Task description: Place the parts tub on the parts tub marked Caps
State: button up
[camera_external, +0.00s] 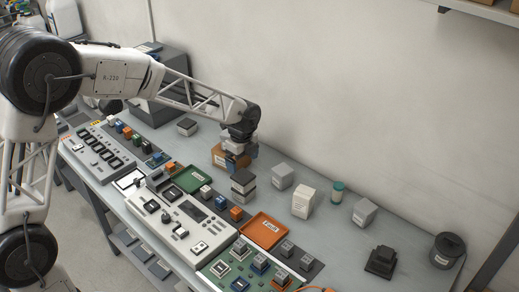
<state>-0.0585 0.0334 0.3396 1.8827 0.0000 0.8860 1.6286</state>
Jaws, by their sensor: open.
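Several small grey lidded boxes that may be the parts tubs stand on the bench. One grey box (282,177) is right of my gripper, a larger pale one (304,203) is further right, and another grey one (364,212) is beyond that. A dark-topped grey pair (243,186) looks stacked just below my gripper in the picture. Another grey box (187,127) stands at the back left. Labels are too small to read, so I cannot tell which is marked Caps. My gripper (236,161) points down, open, near a brown box; whether it touches anything is unclear.
The brown box (218,157) is partly hidden by my gripper. A green tray (194,178), an orange tray (263,231) and control panels (188,225) fill the front. A teal-capped jar (337,192), a black device (381,262) and a dark round container (447,250) stand right.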

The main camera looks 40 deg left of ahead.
aim_at(241, 177)
jog(key=shift+r, duration=1.45)
jog(key=s+d+r+n, duration=0.1)
jog(key=s+r+n, duration=0.2)
jog(key=s, duration=0.4)
jog(key=s+d+r+n+t, duration=0.1)
jog(key=s+r+n, duration=0.2)
jog(key=s, duration=0.4)
jog(key=s+d+r+n, duration=0.1)
jog(key=s+r+n, duration=0.25)
jog(key=s, duration=0.35)
jog(key=s+d+n+t, duration=0.1)
jog(key=s+n, duration=0.7)
jog(key=s, duration=1)
jog(key=shift+s+d+f+t, duration=0.25)
jog(key=shift+s+f+t, duration=0.05)
jog(key=shift+s+f, duration=0.15)
